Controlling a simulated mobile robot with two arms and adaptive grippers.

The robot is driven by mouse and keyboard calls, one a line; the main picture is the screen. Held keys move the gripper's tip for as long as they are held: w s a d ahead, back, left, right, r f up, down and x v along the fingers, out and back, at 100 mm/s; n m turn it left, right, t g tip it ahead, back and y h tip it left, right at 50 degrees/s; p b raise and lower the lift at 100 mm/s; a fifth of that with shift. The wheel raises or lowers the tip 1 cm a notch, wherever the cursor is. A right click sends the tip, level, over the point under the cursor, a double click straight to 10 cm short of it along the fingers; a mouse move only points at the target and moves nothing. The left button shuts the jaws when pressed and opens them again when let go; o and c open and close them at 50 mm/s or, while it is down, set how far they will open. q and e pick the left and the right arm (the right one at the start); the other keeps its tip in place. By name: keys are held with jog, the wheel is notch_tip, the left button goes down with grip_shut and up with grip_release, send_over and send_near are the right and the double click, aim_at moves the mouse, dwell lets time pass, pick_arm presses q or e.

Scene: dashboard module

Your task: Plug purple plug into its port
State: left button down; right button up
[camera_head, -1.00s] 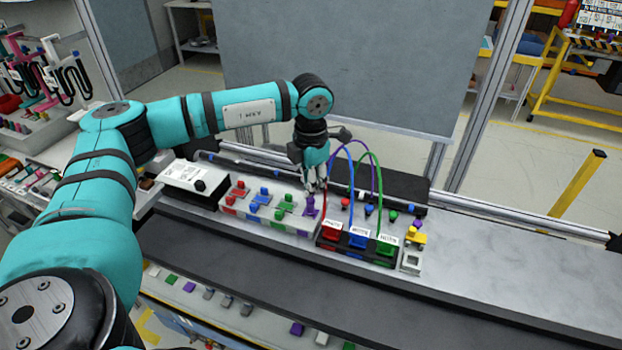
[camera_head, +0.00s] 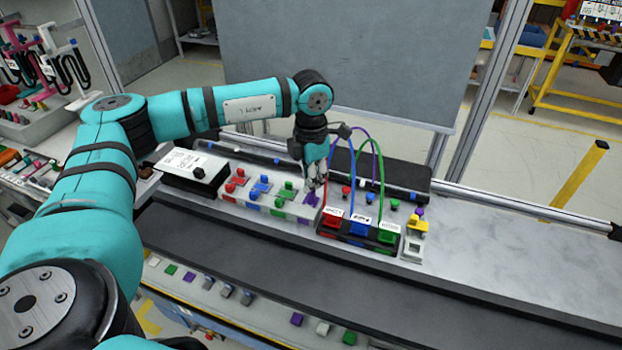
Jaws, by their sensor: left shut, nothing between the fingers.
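My left gripper (camera_head: 315,184) points down over the right end of a long white connector block (camera_head: 270,208). Its fingers are shut with nothing between them. A purple piece (camera_head: 311,198) sits on that end of the block, right below and beside the fingertips. I cannot tell whether it is the plug, the port or both together, nor whether the fingers touch it. A thin purple cable (camera_head: 377,150) arcs behind the gripper; its left end is hidden. A small purple knob (camera_head: 420,212) shows on a yellow piece at the right. My right gripper is not in view.
Red, blue and green plugs (camera_head: 262,186) stand on the block. A black module (camera_head: 357,238) with red, blue and green sockets is to the right, with cables (camera_head: 383,175) arching above. A white box (camera_head: 192,170) stands left. The grey bench (camera_head: 500,235) is clear at right.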

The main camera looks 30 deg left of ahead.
pick_arm(q)
jog(key=shift+r, duration=0.15)
jog(key=shift+r+p, duration=0.75)
jog(key=shift+r, duration=0.85)
notch_tip(320, 180, up, 11)
jog(key=shift+r, duration=0.15)
